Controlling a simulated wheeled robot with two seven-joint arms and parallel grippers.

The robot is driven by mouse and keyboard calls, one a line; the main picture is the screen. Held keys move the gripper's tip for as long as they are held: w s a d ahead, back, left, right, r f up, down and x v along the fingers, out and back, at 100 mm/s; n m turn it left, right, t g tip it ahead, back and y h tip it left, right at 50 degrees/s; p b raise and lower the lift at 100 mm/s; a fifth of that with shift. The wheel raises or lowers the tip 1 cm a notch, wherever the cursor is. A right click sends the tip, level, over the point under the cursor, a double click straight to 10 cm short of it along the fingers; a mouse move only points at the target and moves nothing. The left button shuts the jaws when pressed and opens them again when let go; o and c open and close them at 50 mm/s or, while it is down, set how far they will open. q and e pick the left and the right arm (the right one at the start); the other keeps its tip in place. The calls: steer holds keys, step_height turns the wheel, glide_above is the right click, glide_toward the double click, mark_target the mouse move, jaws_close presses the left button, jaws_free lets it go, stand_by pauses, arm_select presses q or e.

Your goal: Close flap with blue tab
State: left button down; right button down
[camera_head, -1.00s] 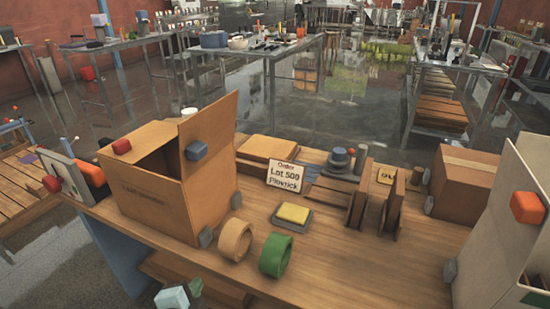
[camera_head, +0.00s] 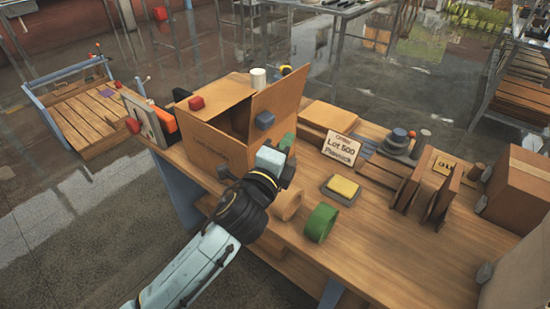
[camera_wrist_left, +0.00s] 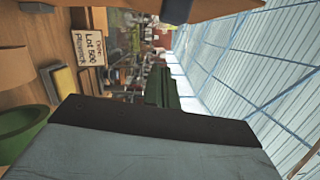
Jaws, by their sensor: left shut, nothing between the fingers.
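A cardboard box (camera_head: 215,150) stands on the wooden table with its top partly open. The flap (camera_head: 283,95) with the blue tab (camera_head: 265,119) stands raised and tilted at the box's right side. The blue tab also shows in part at the top of the left wrist view (camera_wrist_left: 175,10), with the tan flap (camera_wrist_left: 218,8) beside it. My left gripper (camera_head: 283,168) is shut and empty, just below the blue tab and in front of the box's right side. It looks apart from the tab. My right gripper is not in view.
A tan ring (camera_head: 288,204) and a green ring (camera_head: 320,222) stand close to my left gripper. A red tab (camera_head: 196,102) is on the box's left.

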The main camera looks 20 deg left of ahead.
arm_select(q)
steer(key=shift+w+a+r+p, duration=0.1)
steer(key=shift+w+a, duration=0.2)
steer(key=shift+a, duration=0.3)
steer(key=shift+w+a+r+p, duration=0.15)
steer(key=shift+w+a, duration=0.2)
steer(key=shift+a, duration=0.25)
steer(key=shift+w+a+r+p, duration=0.1)
steer(key=shift+w+a, duration=0.2)
steer(key=shift+a, duration=0.3)
